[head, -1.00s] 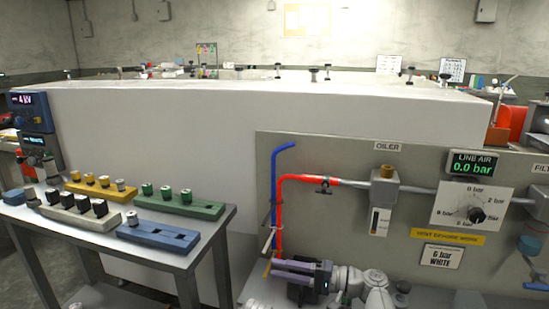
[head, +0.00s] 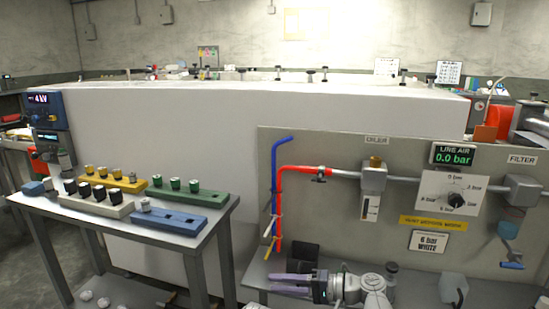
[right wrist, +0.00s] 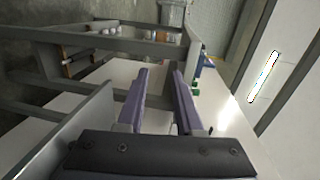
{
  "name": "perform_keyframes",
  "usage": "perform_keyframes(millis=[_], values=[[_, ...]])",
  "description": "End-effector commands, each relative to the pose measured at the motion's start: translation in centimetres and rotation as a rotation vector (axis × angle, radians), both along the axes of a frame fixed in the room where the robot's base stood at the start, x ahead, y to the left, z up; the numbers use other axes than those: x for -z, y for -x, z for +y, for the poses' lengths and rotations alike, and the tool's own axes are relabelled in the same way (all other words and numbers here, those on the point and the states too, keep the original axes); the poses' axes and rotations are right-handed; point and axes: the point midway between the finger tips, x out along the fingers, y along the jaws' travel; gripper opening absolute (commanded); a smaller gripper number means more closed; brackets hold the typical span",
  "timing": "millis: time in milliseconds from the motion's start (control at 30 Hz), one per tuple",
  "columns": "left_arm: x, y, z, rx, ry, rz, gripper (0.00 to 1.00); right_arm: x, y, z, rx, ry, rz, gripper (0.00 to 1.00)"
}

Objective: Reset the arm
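My right gripper (head: 275,284) shows at the bottom of the head view, above the right bench and in front of the grey panel. Its purple fingers point left. In the right wrist view the gripper's two fingers (right wrist: 162,95) stand apart with nothing between them, so it is open and empty. My right arm bends just to the right of the gripper. My left gripper and left arm are not in view.
The grey panel (head: 410,245) carries red and blue pipes, a dial (head: 456,200) and a 0.0 bar display (head: 453,155). A dark block (head: 303,256) stands just behind the gripper. The left table (head: 130,228) holds several coloured blocks. A large white block (head: 180,120) stands behind.

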Motion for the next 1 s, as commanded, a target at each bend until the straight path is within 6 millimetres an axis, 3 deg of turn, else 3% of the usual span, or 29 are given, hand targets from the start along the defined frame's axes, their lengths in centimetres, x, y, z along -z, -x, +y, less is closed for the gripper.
perform_keyframes(millis=[267,467,600,700,1000], values=[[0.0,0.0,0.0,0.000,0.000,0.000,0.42,4.7,1.4,0.0,-0.030,0.223,0.028,0.35],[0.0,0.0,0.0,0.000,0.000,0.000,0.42,9.9,3.1,-1.6,-0.064,0.493,0.059,0.35],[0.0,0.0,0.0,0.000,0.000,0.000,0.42,14.4,4.8,-4.7,-0.096,0.780,0.087,0.35],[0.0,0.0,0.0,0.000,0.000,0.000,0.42,16.6,5.8,-7.5,-0.115,0.973,0.105,0.35],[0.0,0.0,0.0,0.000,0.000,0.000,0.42,18.8,7.7,-15.3,-0.146,1.425,0.137,0.35]])
